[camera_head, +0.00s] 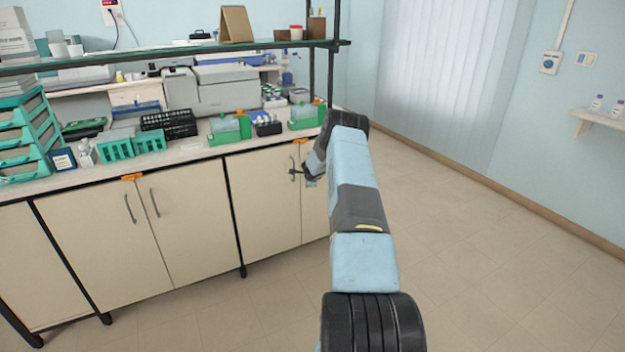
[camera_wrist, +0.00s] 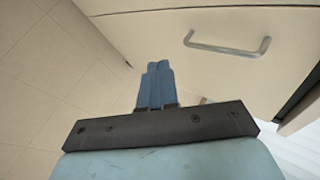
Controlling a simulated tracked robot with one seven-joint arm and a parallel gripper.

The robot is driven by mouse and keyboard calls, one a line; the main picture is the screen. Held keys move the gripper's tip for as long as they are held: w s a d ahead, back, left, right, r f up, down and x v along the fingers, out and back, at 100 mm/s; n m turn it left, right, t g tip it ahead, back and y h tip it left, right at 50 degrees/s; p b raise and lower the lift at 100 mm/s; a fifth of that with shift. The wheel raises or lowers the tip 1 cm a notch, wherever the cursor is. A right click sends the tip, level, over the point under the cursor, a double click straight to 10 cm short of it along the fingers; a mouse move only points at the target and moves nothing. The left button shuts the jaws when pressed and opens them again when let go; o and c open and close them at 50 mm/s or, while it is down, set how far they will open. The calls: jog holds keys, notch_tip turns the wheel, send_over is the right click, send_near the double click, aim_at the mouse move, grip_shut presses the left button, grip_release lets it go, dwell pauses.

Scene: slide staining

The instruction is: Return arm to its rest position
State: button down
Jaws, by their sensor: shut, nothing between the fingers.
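My gripper shows in the wrist view (camera_wrist: 157,84) with its two blue fingers together and nothing between them. In the head view my gripper (camera_head: 294,173) is small and dark, at the front of the cabinet below the counter. My arm reaches forward from the bottom of the head view, bends down at its far end and covers part of the cabinet's right side. In the wrist view a cabinet door with a metal handle (camera_wrist: 226,48) lies beyond the fingers. I cannot tell whether the fingers touch the cabinet.
The counter (camera_head: 195,152) holds green racks (camera_head: 133,145), a black basket (camera_head: 169,124) and a drawer stack (camera_head: 28,140) at the left. A shelf (camera_head: 170,52) runs above it. Open floor (camera_head: 490,250) lies to the right. A small wall shelf (camera_head: 597,118) is at far right.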

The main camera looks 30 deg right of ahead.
jog(key=shift+s+a+r, duration=0.1)
jog(key=shift+s+r, duration=1.25)
jog(key=shift+s, duration=0.05)
